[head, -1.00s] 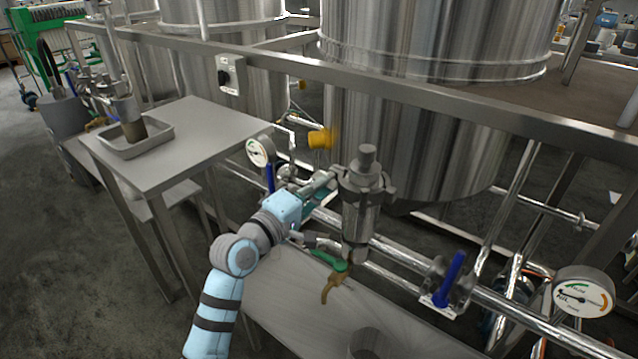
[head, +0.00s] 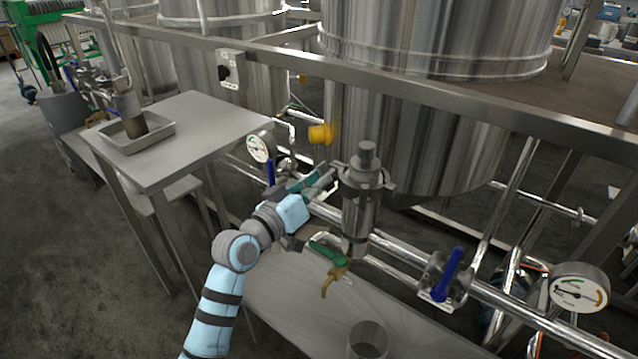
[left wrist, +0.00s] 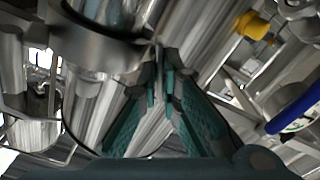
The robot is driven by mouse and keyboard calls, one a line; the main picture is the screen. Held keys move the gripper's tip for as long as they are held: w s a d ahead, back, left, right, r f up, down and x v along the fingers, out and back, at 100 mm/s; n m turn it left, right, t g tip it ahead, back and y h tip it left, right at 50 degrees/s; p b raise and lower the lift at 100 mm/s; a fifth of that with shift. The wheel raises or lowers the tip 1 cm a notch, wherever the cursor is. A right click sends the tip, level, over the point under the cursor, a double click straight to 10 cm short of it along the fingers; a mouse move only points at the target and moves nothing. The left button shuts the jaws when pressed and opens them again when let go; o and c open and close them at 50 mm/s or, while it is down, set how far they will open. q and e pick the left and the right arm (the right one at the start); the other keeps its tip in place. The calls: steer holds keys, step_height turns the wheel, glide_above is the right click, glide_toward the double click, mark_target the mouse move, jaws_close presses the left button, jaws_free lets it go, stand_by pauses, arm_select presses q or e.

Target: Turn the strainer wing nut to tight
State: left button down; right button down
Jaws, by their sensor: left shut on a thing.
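The steel strainer (head: 360,212) stands upright on the pipe in the middle of the head view, with a clamp band round its top. My left gripper (head: 330,172) reaches its left side at clamp height. In the left wrist view, the teal fingers (left wrist: 161,80) come together on a thin metal piece beside the clamp band (left wrist: 95,40). This piece looks like the wing nut (left wrist: 158,52), mostly hidden between the fingertips. How tight the nut is cannot be told. My right gripper is not in view.
A green-handled valve with a brass spout (head: 335,272) hangs below the strainer. A blue-handled valve (head: 447,275) and a gauge (head: 578,290) are to the right. Another gauge (head: 260,149) is left. A steel cup (head: 368,340) stands below. Tanks and a frame rail (head: 420,97) stand behind.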

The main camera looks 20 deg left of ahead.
arm_select(q)
steer(key=shift+m+b, duration=0.5)
steer(key=shift+m, duration=2)
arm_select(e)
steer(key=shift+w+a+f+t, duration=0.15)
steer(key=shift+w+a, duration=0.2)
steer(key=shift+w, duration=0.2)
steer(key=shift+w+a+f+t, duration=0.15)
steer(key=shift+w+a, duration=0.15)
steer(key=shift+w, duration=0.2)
arm_select(q)
steer(key=c, duration=1.8)
jaws_free()
